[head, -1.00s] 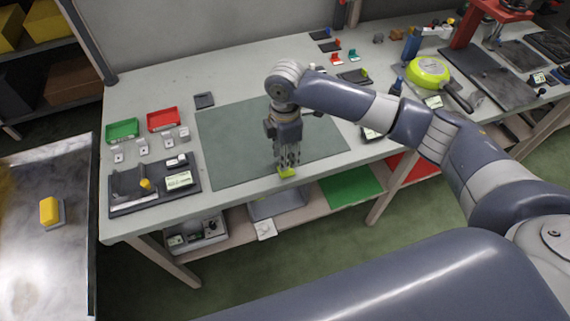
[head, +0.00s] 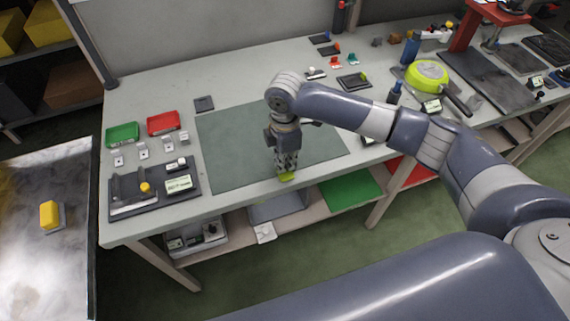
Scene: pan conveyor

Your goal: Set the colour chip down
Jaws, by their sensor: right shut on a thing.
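My right gripper (head: 287,172) points straight down over the front part of the green mat (head: 228,150) on the workbench. It is shut on the colour chip (head: 287,177), a small yellow-green flat piece at its fingertips. The chip is at or just above the mat near its front edge; I cannot tell if it touches. My left gripper is not in view.
Left of the mat are a green tray (head: 123,133), a red tray (head: 162,123) and a dark fixture (head: 128,205) with a yellow knob. The mat left of my gripper is clear.

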